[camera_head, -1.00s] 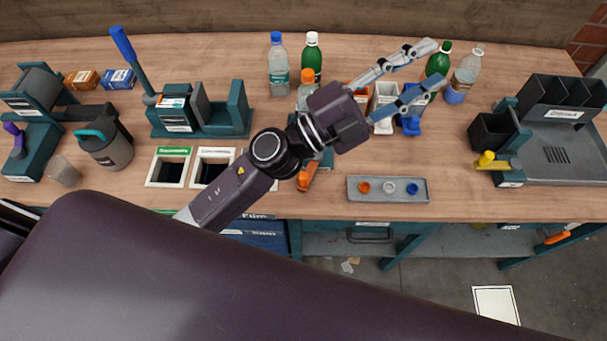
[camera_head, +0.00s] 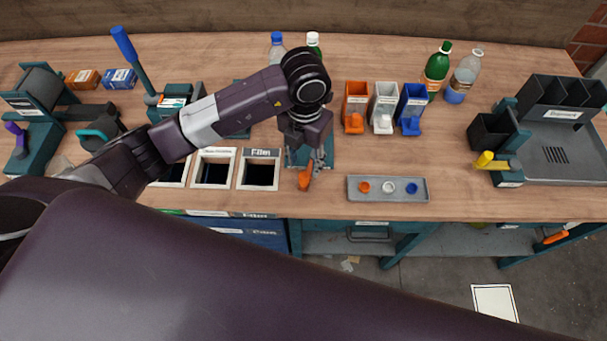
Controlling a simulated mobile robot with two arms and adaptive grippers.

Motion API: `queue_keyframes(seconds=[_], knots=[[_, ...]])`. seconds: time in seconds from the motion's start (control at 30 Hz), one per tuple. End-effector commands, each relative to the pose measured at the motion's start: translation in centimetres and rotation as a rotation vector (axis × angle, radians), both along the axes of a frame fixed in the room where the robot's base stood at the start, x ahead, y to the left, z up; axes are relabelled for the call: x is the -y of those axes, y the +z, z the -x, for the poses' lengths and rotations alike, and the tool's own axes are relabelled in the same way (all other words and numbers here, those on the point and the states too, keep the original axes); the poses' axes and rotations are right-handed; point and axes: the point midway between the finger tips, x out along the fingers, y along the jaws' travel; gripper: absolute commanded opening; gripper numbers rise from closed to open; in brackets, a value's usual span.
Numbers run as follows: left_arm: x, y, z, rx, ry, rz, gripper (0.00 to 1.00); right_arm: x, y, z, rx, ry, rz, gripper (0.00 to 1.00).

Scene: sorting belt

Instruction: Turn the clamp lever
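An orange lever (camera_head: 305,180) sticks out toward the table's front edge, in front of a small teal base (camera_head: 328,157). I take it to be the clamp lever. My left gripper (camera_head: 313,168) points down right over the lever, with its fingers close to it. Whether the fingers touch or grip the lever cannot be told. My gripper and wrist hide most of the teal base and what stands on it. My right gripper is not in view.
A grey tray (camera_head: 388,197) with orange, white and blue caps lies right of the lever. Orange (camera_head: 356,91), white (camera_head: 383,94) and blue (camera_head: 412,94) dispensers stand behind. Square table openings lie to the left. A yellow-handled dispenser (camera_head: 487,159) stands at right.

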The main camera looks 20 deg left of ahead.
Motion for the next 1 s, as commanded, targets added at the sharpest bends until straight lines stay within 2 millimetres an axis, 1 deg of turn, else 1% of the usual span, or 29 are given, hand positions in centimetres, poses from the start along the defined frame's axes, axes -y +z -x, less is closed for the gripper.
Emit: queue_keyframes(seconds=[0.03,0.13,0.4,0.53,0.67,0.87,0.9,1.0], knots=[[-0.3,-0.2,0.0,-0.003,0.003,-0.011,0.37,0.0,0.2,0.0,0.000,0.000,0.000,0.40],[-0.3,-1.2,0.0,-0.004,0.004,-0.013,0.37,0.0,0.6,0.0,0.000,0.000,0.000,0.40],[-0.3,-5.6,0.1,-0.005,0.003,-0.010,0.37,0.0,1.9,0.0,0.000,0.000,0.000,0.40],[-0.3,-7.0,0.1,-0.003,0.002,-0.009,0.37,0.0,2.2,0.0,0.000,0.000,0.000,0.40],[-0.3,-7.6,0.0,-0.001,0.001,-0.007,0.37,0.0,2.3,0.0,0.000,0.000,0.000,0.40],[-0.3,-7.7,0.0,0.000,0.000,-0.007,0.37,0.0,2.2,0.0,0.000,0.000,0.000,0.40],[-0.3,-7.7,0.0,0.000,0.000,-0.007,0.36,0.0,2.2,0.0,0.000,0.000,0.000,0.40],[-0.3,-7.7,0.0,0.000,0.001,-0.007,0.25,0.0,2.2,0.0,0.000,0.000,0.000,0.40]])
